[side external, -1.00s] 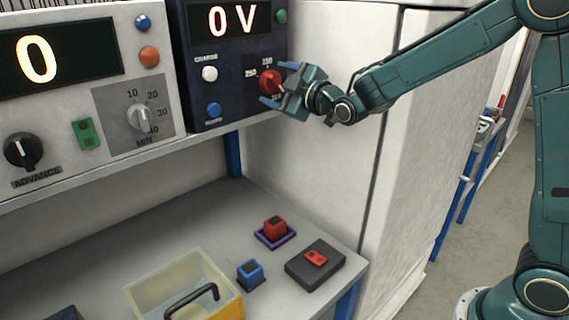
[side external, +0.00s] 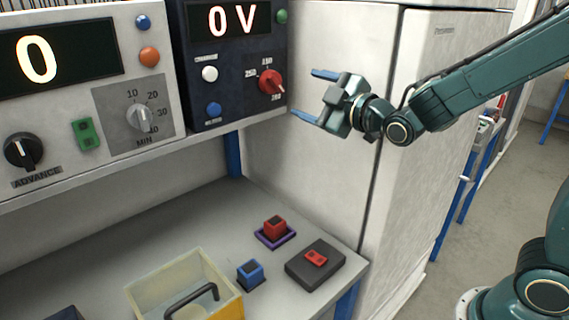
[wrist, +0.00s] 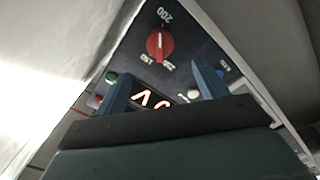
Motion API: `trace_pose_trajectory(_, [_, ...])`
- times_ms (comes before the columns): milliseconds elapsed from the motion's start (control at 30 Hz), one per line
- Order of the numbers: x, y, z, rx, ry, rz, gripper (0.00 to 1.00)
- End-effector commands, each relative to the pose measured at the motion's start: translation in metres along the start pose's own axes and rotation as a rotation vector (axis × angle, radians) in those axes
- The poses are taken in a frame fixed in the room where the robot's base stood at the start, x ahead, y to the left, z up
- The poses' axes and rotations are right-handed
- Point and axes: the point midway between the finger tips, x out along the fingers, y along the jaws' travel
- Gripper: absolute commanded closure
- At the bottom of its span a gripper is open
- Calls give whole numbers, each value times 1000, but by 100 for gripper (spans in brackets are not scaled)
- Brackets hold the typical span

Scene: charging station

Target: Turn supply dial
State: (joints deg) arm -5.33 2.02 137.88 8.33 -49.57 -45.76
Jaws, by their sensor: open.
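The supply dial is a red knob (side external: 270,83) on the dark supply panel (side external: 233,110), with 150, 250 and 200 printed around it. In the side view its white pointer line points down and right, toward 200. In the wrist view the red knob (wrist: 159,45) also shows, with 200 above it. My gripper (side external: 306,96) is open and empty, to the right of the knob and apart from it. Its two blue fingers point toward the panel. The display (side external: 232,18) above reads 0 V.
The panel also carries a white button (side external: 210,74), a blue button (side external: 214,109) and a green button (side external: 282,16). A timer dial (side external: 141,117) and black advance knob (side external: 23,151) are left. The bench below holds a yellow bin (side external: 231,308) and small blocks.

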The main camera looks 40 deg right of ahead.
Motion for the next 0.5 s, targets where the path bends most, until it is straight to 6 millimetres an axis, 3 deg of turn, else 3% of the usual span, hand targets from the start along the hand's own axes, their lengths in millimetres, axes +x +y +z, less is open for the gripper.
trace_pose_trajectory(200, [-24,0,-1,1,1,0,29])
trace_pose_trajectory(500, [-34,0,0,0,1,0,29])
